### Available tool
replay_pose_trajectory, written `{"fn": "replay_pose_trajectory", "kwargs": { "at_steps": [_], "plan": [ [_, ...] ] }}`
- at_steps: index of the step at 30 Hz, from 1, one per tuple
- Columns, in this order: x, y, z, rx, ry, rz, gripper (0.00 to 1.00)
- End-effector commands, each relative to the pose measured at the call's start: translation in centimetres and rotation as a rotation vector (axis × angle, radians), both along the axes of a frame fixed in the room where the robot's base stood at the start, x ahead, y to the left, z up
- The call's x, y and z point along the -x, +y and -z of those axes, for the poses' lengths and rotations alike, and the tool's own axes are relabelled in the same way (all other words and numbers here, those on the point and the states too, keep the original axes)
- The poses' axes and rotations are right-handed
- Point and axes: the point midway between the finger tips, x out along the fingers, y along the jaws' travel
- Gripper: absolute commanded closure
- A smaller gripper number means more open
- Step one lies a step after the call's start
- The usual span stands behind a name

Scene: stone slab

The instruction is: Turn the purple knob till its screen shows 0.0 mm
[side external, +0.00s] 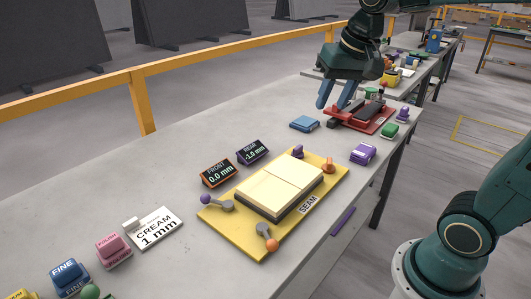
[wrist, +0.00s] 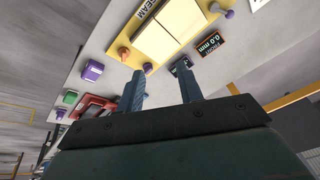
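The purple knob (side external: 298,151) stands at the back edge of the yellow plate (side external: 235,245), by the cream two-part slab (side external: 280,186). In the wrist view the purple knob (wrist: 148,68) shows only in part beside a finger. The purple-framed REAR screen (side external: 253,151) reads -1.0 mm; a finger partly covers it in the wrist view (wrist: 180,65). The orange-framed FRONT screen (side external: 217,172) reads 0.0 mm. My gripper (side external: 330,106) is open and empty, above the table and up and to the right of the knob in the side view. Its fingers (wrist: 160,72) are apart.
An orange knob (side external: 328,165) stands right of the purple one. Levers with a purple ball (side external: 205,199) and an orange ball (side external: 271,244) sit on the plate's near side. A red fixture (side external: 372,121), blue block (side external: 304,124) and purple block (side external: 363,154) are nearby.

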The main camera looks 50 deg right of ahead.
Motion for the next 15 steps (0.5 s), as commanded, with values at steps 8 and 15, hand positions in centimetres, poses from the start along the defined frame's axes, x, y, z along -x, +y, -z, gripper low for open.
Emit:
{"fn": "replay_pose_trajectory", "kwargs": {
  "at_steps": [8,15],
  "plan": [
    [-5.7,-3.4,0.9,-0.062,0.07,0.236,0.64],
    [-10.1,-6.8,2.8,-0.108,0.123,0.44,0.64]
  ]
}}
